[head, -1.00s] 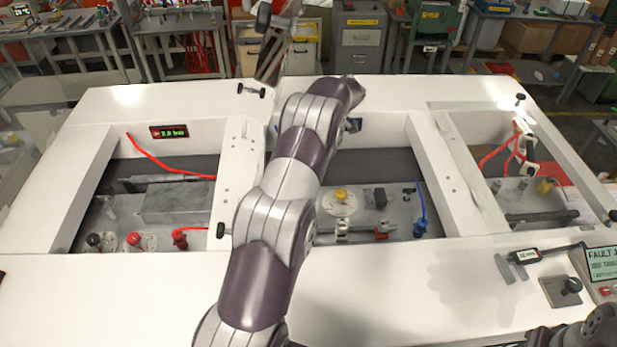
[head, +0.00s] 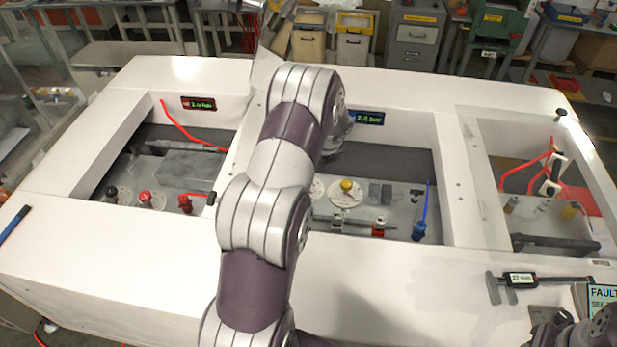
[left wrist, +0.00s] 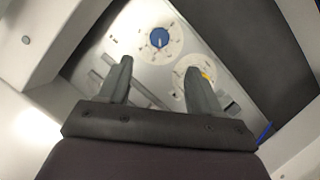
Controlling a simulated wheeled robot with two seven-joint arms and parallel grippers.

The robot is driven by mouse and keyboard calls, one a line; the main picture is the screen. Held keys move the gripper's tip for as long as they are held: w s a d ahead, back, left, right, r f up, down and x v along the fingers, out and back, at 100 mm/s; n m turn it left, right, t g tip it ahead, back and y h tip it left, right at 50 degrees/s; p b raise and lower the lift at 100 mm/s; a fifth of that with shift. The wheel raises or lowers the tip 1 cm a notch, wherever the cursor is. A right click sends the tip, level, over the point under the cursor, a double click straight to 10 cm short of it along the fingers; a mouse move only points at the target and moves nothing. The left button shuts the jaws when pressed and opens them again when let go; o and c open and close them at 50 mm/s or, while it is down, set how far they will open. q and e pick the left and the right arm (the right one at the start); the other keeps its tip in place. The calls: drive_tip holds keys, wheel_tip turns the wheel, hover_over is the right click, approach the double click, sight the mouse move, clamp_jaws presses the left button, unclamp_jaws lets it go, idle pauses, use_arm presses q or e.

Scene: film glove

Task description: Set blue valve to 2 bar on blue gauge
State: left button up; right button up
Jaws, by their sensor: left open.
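The blue gauge (head: 368,118) is a small display on the back wall of the middle bay; its green digits are too small to read surely. The blue valve (left wrist: 160,38) shows in the left wrist view as a round blue knob on a pale disc; in the head view my arm hides it. My left gripper (left wrist: 158,82) is open and empty, its fingertips apart from the blue knob, which lies beyond and between them in the picture. A yellow knob (left wrist: 206,76) sits by the right fingertip; it also shows in the head view (head: 347,185).
White frame walls bound the bays. The left bay has a red gauge (head: 199,103), a red knob (head: 145,198) and a red hose. A blue fitting (head: 419,230) stands at the middle bay's right. A caliper (head: 520,280) lies on the front ledge at right.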

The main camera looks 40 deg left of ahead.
use_arm(q)
drive_tip(key=b+x, duration=0.3)
drive_tip(key=x, duration=0.8)
drive_tip(key=shift+f+b, duration=0.35)
drive_tip(key=shift+b, duration=0.05)
drive_tip(key=shift+w+a+f, duration=0.1)
drive_tip(key=shift+a, duration=0.2)
use_arm(e)
drive_tip(key=f, duration=0.3)
drive_tip(key=shift+s+a+f, duration=0.1)
drive_tip(key=shift+a+f, duration=0.2)
drive_tip(key=shift+f, duration=0.1)
use_arm(q)
drive_tip(key=c, duration=1.1)
drive_tip(key=shift+o, duration=0.2)
drive_tip(key=shift+f+b, duration=0.15)
drive_tip(key=shift+b, duration=0.25)
drive_tip(key=shift+n+b, duration=0.45)
drive_tip(key=shift+n, duration=0.25)
drive_tip(key=shift+r+g, duration=0.2)
drive_tip(key=shift+g, duration=0.1)
use_arm(e)
drive_tip(key=shift+f, duration=0.7)
